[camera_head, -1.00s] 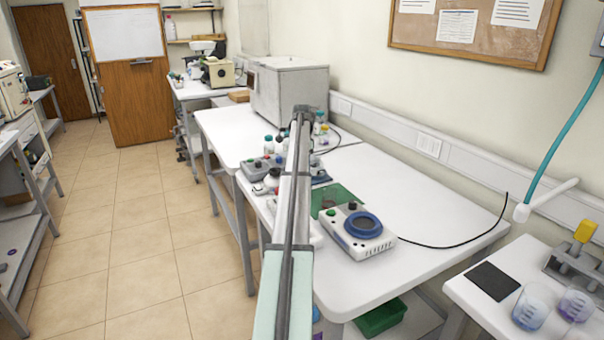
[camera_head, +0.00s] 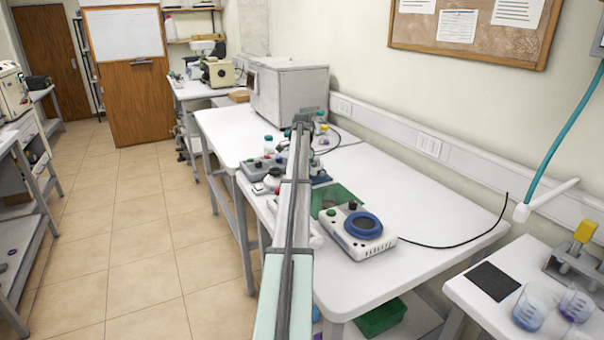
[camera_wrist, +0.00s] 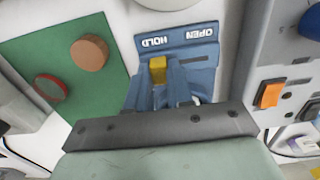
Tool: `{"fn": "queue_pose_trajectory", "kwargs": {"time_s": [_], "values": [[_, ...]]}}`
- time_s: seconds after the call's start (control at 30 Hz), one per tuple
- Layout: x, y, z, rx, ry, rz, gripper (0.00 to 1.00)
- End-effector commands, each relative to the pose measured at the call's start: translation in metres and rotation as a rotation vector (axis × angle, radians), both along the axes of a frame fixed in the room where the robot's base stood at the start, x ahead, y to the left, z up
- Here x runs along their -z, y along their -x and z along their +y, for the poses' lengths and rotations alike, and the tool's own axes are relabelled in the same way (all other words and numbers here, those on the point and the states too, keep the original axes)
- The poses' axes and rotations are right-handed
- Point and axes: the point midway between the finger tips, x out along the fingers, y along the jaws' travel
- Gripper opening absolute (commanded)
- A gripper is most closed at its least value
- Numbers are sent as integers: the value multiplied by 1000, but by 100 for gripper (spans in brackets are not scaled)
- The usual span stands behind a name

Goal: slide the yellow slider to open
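The yellow slider (camera_wrist: 158,68) sits on a blue panel (camera_wrist: 205,52) in the wrist view, below the word HOLD. The word OPEN is to the right of HOLD, and both words appear upside down. My gripper (camera_wrist: 160,78) is at the slider, with one finger on each side of it. The gap at the fingertips is narrow, and I cannot tell whether they press on the slider. In the head view my arm covers the panel and the slider.
On the right, a grey device has an orange switch (camera_wrist: 269,94). In the head view a white device with a blue ring (camera_head: 364,225) stands on the table.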

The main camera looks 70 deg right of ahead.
Motion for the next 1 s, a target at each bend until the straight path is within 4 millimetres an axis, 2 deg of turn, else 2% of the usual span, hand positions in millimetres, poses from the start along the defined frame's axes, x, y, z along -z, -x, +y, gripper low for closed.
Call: {"fn": "queue_pose_trajectory", "kwargs": {"time_s": [0.03, 0.2, 0.63, 1.0], "values": [[0, 0, 0, 0, 0, 0, 14], [0, 0, 0, 0, 0, 0, 0], [0, -1, -2, 0, 0, 0, 0], [-1, -38, -39, 0, 1, -1, 0]]}}
